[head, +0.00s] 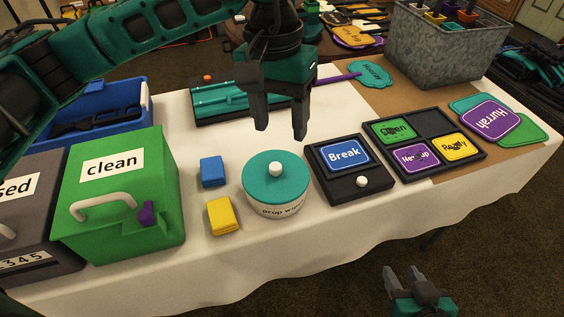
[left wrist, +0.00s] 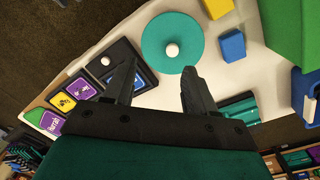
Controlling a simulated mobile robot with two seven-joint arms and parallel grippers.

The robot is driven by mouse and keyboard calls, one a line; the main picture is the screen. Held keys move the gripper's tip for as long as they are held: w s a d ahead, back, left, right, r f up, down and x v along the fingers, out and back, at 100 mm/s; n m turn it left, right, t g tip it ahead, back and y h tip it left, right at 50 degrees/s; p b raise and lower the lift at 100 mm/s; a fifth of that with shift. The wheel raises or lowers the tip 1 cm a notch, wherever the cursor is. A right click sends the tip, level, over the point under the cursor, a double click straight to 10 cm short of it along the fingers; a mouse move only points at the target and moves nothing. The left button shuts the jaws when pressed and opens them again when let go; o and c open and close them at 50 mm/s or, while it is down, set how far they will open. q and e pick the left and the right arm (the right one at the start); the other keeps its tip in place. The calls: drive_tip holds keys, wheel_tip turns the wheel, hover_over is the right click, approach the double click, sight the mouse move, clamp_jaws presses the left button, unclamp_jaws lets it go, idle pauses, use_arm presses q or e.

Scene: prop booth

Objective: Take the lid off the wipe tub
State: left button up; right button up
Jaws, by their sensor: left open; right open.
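The wipe tub (head: 276,207) is a white round tub with "prop wipes" lettering, standing on the table. Its teal lid (head: 257,175) is on top, with a white knob (head: 275,169) in the middle. The lid also shows in the left wrist view (left wrist: 158,57), with the knob (left wrist: 172,50) ahead of the fingers. My left gripper (head: 281,131) is open and empty, above and behind the tub, apart from the lid; its fingers show in the left wrist view (left wrist: 160,88). My right gripper (head: 402,275) is open and empty, low in front of the table, over the floor.
Blue (head: 213,171) and yellow (head: 222,215) blocks lie left of the tub. A green "clean" box (head: 118,220) stands further left. A black tray with a "Break" sign (head: 325,190) is close on the right. A metal bin (head: 440,60) stands at the back right.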

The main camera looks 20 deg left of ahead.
use_arm(q)
drive_tip(key=w+a, duration=0.1)
hover_over(275, 166)
drive_tip(key=shift+t+y, duration=0.3)
drive_tip(key=shift+y, duration=0.1)
drive_tip(key=f, duration=0.6)
drive_tip(key=shift+s+f+b, duration=0.1)
drive_tip(key=shift+s+b, duration=0.2)
drive_tip(key=shift+b, duration=0.05)
drive_tip(key=shift+w+f, duration=0.15)
drive_tip(key=shift+f, duration=1.35)
drive_tip(key=shift+w+f, duration=0.15)
drive_tip(key=shift+f, duration=1.35)
drive_tip(key=shift+c, duration=0.2)
clamp_jaws()
